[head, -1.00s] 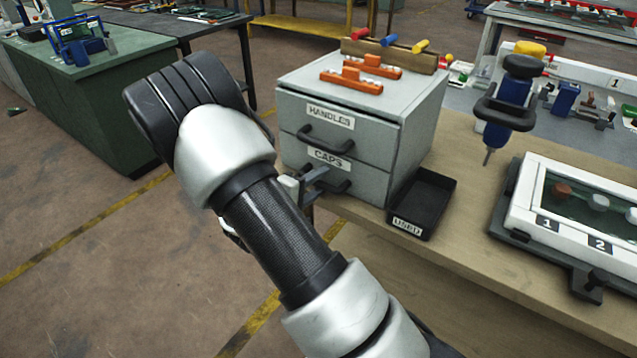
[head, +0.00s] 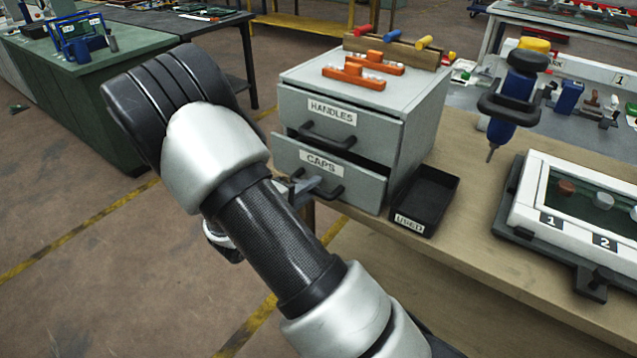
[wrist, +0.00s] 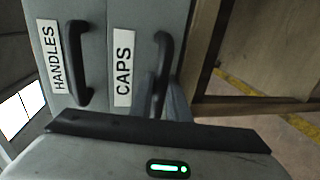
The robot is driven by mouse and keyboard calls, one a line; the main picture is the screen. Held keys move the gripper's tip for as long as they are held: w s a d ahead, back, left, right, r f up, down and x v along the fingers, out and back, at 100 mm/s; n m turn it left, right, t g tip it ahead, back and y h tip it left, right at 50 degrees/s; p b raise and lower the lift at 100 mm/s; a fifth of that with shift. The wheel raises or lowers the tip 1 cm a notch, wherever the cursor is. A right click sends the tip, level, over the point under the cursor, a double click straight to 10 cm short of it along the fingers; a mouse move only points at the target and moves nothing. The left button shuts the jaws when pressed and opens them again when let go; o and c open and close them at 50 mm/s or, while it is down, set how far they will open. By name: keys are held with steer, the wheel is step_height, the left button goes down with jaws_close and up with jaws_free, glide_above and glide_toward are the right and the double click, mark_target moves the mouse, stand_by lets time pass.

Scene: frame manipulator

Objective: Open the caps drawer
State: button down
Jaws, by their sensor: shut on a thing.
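The grey two-drawer cabinet (head: 418,130) stands on the wooden bench. The lower drawer, labelled CAPS (head: 320,163), is pulled out a little, with a dark gap above its front. Its black handle (head: 328,192) also shows in the wrist view (wrist: 161,62). My gripper (head: 303,190) is shut on this handle; my arm hides part of it. In the wrist view my gripper's fingers (wrist: 168,98) reach the handle. The upper drawer, labelled HANDLES (head: 332,112), looks shut. The drawer's inside is mostly hidden.
A black USED tray (head: 428,195) sits right beside the cabinet. Orange parts (head: 355,77) lie on the cabinet top. A blue screwdriver-like tool (head: 512,95) hangs at right, above a white numbered fixture (head: 540,200). Open floor lies left of the cabinet.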

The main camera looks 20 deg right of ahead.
steer(key=f+b+v, duration=0.2)
steer(key=f+v, duration=0.1)
steer(key=v, duration=1.1)
steer(key=shift+s+a+b, duration=0.4)
steer(key=shift+s+a, duration=0.05)
steer(key=shift+a, duration=0.05)
steer(key=c, duration=1.7)
jaws_free()
steer(key=p+v, duration=0.1)
steer(key=v, duration=1.6)
steer(key=shift+s+a+f, duration=0.1)
steer(key=shift+s+a, duration=0.05)
steer(key=shift+s, duration=0.05)
